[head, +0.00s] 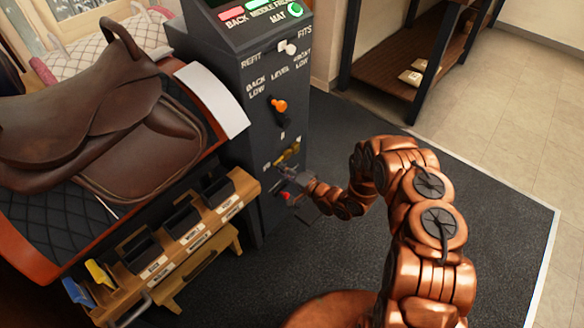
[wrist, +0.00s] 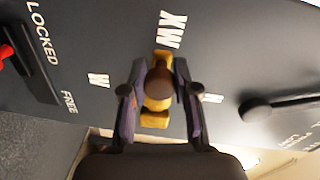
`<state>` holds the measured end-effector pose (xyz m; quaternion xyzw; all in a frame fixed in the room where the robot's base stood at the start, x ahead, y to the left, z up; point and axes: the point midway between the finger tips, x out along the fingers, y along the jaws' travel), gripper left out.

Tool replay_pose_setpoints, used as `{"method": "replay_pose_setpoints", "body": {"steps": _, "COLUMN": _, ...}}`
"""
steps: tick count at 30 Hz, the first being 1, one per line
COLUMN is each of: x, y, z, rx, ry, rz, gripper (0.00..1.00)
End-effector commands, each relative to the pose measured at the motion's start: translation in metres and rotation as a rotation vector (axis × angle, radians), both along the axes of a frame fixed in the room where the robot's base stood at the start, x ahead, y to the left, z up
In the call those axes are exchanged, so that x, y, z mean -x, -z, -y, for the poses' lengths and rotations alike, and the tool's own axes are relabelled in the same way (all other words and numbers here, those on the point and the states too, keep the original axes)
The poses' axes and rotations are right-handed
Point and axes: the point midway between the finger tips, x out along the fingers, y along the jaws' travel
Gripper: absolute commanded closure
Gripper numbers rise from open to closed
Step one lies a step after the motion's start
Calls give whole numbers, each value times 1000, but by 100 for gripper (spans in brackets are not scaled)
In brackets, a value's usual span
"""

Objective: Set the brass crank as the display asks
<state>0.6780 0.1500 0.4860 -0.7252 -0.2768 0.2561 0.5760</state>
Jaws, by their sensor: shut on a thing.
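The brass crank (head: 289,154) is low on the front of the dark cabinet (head: 243,105). In the wrist view the brass crank (wrist: 156,103) lies between my fingers, its bar running up and down the picture near the mark MX. Smaller letter marks stand to either side of it. My gripper (head: 287,176) is shut on the crank; it fills the middle of the wrist view (wrist: 158,92).
An orange-knobbed lever (head: 279,105) and a white knob (head: 289,47) are above the crank. A red handle (wrist: 6,54) sits beside the LOCKED mark. A brown saddle (head: 105,110) and a wooden rack (head: 190,245) stand left. Dark mat (head: 330,130) is open at right.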

Motion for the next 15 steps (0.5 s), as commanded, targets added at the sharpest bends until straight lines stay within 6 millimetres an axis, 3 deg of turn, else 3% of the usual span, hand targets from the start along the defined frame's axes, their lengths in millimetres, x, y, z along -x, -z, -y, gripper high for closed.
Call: {"method": "replay_pose_setpoints", "body": {"steps": 15, "x": 0, "y": -6, "z": -3, "rx": -51, "ry": -6, "rz": -43, "gripper": 100}}
